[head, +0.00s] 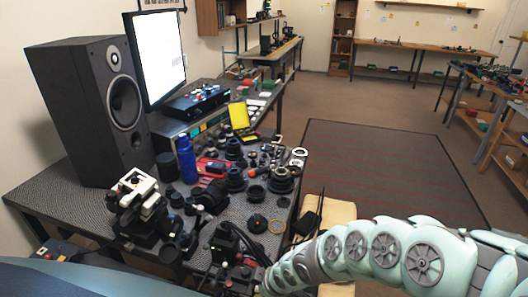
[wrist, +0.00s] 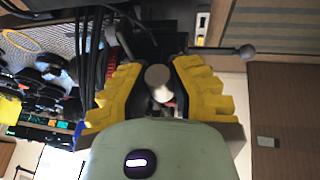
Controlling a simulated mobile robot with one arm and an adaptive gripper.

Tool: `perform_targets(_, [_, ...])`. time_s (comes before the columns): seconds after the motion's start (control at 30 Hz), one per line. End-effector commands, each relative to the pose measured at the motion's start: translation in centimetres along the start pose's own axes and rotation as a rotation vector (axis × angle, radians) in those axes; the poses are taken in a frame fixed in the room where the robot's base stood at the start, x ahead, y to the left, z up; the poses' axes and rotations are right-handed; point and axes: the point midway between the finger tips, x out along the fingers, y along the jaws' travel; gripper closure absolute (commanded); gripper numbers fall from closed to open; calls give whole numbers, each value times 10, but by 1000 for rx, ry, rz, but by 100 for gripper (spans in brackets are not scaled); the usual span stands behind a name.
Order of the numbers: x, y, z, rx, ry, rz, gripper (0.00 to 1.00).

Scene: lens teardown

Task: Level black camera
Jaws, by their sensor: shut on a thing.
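A black boxy device with dark cables (head: 226,238), which looks like the black camera on its mount, is at the front edge of the workbench in the head view. My arm reaches it from the right. In the wrist view my gripper (wrist: 155,66) has its two yellow ridged fingers closed around a round grey knob (wrist: 158,80) in front of the dark body. A thin lever with a ball end (wrist: 246,52) sticks out to the right there. The fingertips are hard to make out in the head view. I cannot tell whether the camera is level or tilted.
The workbench (head: 60,190) is crowded with lens parts. A white-and-black device (head: 135,195), a blue bottle (head: 187,160) and a large speaker (head: 98,105) stand at its left. A padded beige surface (head: 338,212) lies right of the bench. Open floor (head: 385,165) extends beyond.

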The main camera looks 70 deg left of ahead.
Motion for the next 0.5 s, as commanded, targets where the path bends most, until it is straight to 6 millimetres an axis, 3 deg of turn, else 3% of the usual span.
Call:
perform_targets(0.2, [0, 0, -2, -2, 4, 2, 100])
perform_targets(0.23, [0, 0, -2, -2, 4, 2, 78])
perform_targets(0.5, [0, 0, 0, 0, 1, 1, 50])
